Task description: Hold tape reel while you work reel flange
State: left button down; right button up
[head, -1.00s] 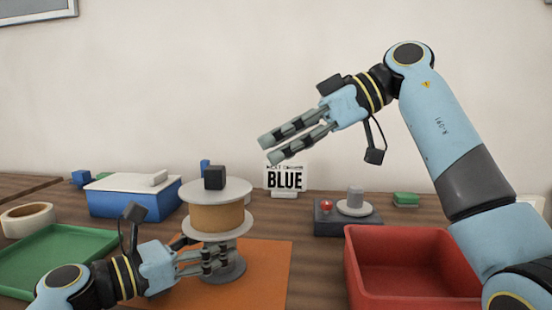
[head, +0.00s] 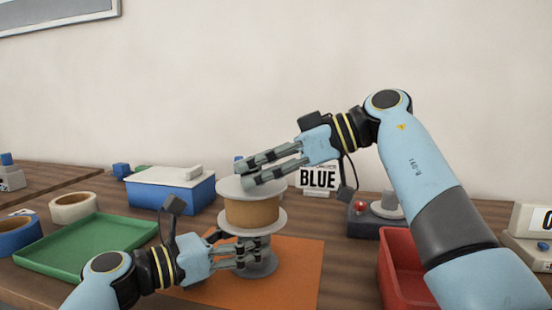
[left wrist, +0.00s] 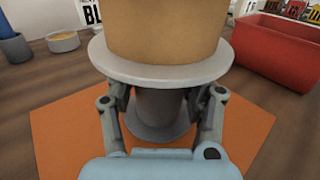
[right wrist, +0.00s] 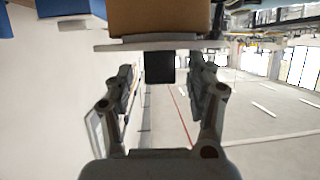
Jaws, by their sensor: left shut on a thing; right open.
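The tape reel (head: 252,212) stands upright on a grey post, its tan core between two pale grey flanges. My left gripper (head: 262,250) is shut on the post below the lower flange (left wrist: 160,75). The upper reel flange (head: 229,189) carries a black knob (right wrist: 160,67), hidden behind my right fingers in the head view. My right gripper (head: 243,172) is open just above the upper flange. In the right wrist view, which looks upside down, the knob lies between its spread fingers, with gaps on both sides.
An orange mat (head: 297,270) lies under the post. A green tray (head: 70,262) and a blue box with white lid (head: 170,196) are at left. A red bin (head: 397,265) is at right. A "BLUE" sign (head: 318,179) stands behind.

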grip_shut()
dwell(0.8)
jog(key=shift+r, duration=0.25)
jog(key=shift+r, duration=1.25)
jog(key=shift+r, duration=0.1)
jog(key=shift+r, duration=2.15)
pick_arm(q)
jog(key=shift+c, duration=2.3)
grip_release()
